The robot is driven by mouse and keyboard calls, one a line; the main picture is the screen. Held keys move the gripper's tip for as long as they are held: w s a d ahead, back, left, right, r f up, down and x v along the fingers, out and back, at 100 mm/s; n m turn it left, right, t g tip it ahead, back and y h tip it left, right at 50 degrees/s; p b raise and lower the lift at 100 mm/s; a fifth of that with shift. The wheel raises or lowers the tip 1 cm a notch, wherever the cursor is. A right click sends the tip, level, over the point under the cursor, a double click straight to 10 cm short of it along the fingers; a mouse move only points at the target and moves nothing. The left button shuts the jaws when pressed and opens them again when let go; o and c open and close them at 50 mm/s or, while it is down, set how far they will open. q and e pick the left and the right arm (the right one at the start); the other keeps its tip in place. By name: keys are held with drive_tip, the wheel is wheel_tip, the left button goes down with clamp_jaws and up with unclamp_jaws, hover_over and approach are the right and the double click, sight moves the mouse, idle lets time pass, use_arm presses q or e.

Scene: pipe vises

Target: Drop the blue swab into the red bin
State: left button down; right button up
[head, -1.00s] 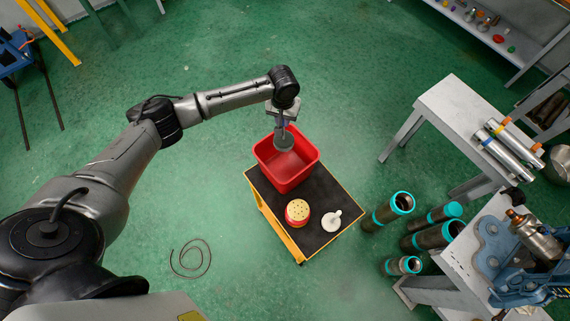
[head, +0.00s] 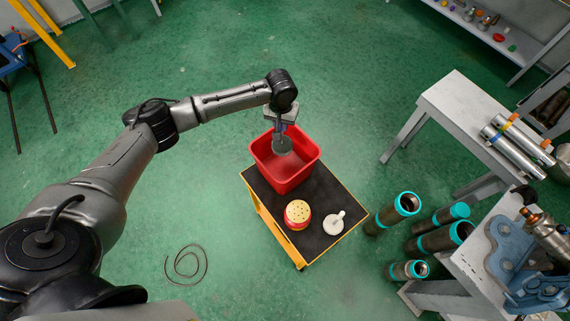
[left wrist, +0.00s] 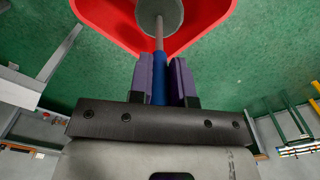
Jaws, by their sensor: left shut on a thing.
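The red bin (head: 284,178) stands on the back part of a cart with a black top and yellow frame. My left gripper (head: 280,124) is over the bin, pointing down. It is shut on the blue swab, whose grey round head (head: 282,146) shows within the outline of the bin's opening. In the left wrist view, the left gripper's purple-padded fingers (left wrist: 160,80) close around the swab's blue handle (left wrist: 160,72). The grey shaft and round head (left wrist: 160,14) extend away in front of the red bin (left wrist: 110,18). My right gripper is not in view.
The cart top (head: 316,242) also holds a red container with a perforated cream top (head: 297,213) and a small white item (head: 334,222). Several pipes with teal ends (head: 438,237) stand or lean right of the cart. A grey bench (head: 455,95) is farther right. A cable loop (head: 186,265) lies on the floor.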

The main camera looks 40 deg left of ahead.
use_arm(q)
drive_tip(key=c, duration=1)
unclamp_jaws()
drive_tip(key=shift+r, duration=0.1)
wheel_tip(320, 180, up, 14)
drive_tip(key=shift+f, duration=0.15)
